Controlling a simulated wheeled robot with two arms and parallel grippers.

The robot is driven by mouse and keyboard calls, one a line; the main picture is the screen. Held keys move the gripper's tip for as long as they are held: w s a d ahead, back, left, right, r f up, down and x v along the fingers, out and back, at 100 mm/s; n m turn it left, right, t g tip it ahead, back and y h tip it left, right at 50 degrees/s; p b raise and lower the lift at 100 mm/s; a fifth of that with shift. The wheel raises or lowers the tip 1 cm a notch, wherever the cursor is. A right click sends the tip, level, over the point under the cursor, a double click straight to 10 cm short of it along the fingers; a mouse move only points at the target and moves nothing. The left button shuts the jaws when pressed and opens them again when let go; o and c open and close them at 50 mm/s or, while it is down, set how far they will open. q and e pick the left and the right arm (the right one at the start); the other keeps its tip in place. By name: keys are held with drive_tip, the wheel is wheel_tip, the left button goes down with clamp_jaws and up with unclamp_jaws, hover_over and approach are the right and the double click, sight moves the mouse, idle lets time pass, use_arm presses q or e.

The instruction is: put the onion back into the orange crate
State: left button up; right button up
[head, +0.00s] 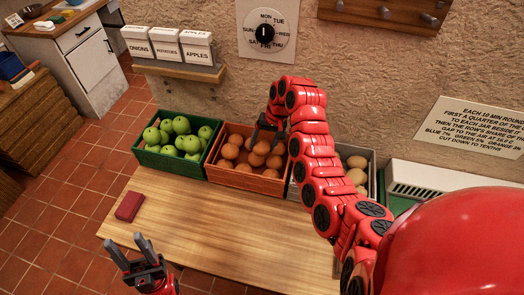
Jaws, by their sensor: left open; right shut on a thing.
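The orange crate (243,185) stands at the back of the wooden table and holds several brown onions (230,151). My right gripper (265,138) reaches down over the crate's back right part from the red arm. It is shut on an onion, which I cannot clearly tell apart from the onions around and below it. My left gripper (131,255) is open and empty near the table's front left edge, with its fingers pointing up.
A green crate (166,165) of green apples stands left of the orange crate. A grey crate (373,165) with pale potatoes stands to the right, partly behind my arm. A dark red block (129,206) lies on the table's left. The table's middle (215,222) is clear.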

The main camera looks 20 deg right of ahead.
sight(262, 146)
drive_tip(key=shift+w+r, duration=0.15)
drive_tip(key=shift+w, duration=0.7)
wheel_tip(262, 146, down, 3)
drive_tip(key=shift+f+p, duration=0.1)
drive_tip(key=shift+p, duration=1.05)
drive_tip(key=shift+f, duration=0.15)
drive_tip(key=shift+f, duration=0.1)
